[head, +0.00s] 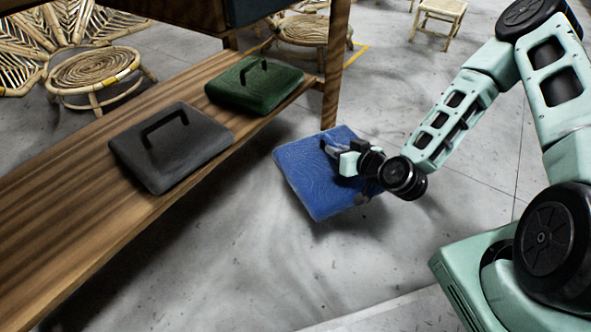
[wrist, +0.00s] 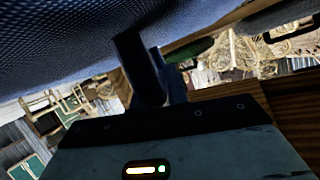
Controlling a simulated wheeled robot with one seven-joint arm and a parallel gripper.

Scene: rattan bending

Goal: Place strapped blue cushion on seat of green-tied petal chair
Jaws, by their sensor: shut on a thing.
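The blue cushion (head: 320,188) hangs tilted in the air to the right of the wooden shelf. My gripper (head: 345,160) is shut on it at its right side, where its strap is; the grip is partly hidden in the head view. In the wrist view the blue cushion (wrist: 60,45) fills the upper left, with the dark grip (wrist: 147,75) against it. A petal chair (head: 95,72) with a fan back and round rattan seat stands at the upper left; its visible tie looks yellow. Another round rattan seat (head: 308,30) shows behind the shelf. I cannot make out a green tie.
The wooden shelf (head: 60,225) runs along the left and holds a grey cushion (head: 170,150) and a green cushion (head: 252,85), both with black straps. A shelf post (head: 336,70) stands near the blue cushion. A small stool (head: 438,20) is far back. Floor around the cushion is clear.

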